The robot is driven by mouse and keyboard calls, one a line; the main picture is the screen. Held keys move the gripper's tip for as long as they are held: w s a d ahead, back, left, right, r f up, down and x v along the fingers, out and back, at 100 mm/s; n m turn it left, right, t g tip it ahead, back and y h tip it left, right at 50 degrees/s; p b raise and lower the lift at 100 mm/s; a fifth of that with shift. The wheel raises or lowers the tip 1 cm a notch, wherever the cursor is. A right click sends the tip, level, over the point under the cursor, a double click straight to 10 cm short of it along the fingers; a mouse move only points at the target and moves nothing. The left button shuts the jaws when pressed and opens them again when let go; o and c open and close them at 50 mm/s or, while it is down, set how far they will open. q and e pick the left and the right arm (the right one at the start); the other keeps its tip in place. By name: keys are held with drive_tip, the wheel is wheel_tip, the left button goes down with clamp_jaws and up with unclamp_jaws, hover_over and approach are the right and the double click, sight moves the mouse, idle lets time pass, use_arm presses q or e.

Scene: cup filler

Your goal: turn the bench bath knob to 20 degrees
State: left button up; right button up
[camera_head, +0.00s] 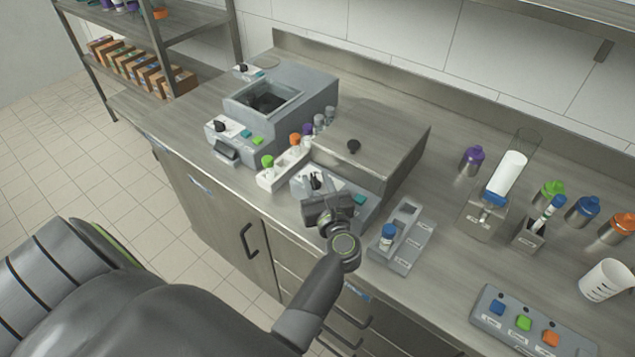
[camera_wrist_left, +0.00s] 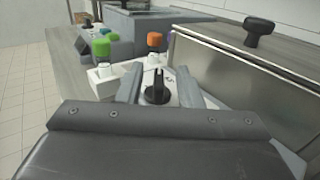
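The bench bath is a grey box with a flat metal lid (camera_head: 370,135) and a sloped white front panel (camera_head: 300,183). Its black dial knob (camera_head: 316,181) is on that panel, partly hidden by my gripper in the head view. In the left wrist view the knob (camera_wrist_left: 157,90) shows a raised upright grip on a round base. My left gripper (camera_wrist_left: 158,85) is open, with one grey finger on each side of the knob and visible gaps to it. In the head view my left gripper (camera_head: 318,190) is at the panel. My right gripper is not in view.
A white rack (camera_head: 270,178) with capped bottles stands left of the panel. A second grey machine (camera_head: 290,85) with its own knob (camera_head: 219,126) is behind it. A grey holder (camera_head: 405,235) with a blue-capped vial is close on the right. The lid has a black handle (camera_head: 353,146).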

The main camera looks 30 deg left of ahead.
use_arm(q)
wheel_tip(320, 180, up, 9)
drive_tip(key=p, duration=0.6)
drive_tip(key=shift+r+p, duration=0.15)
drive_tip(key=shift+p, duration=0.25)
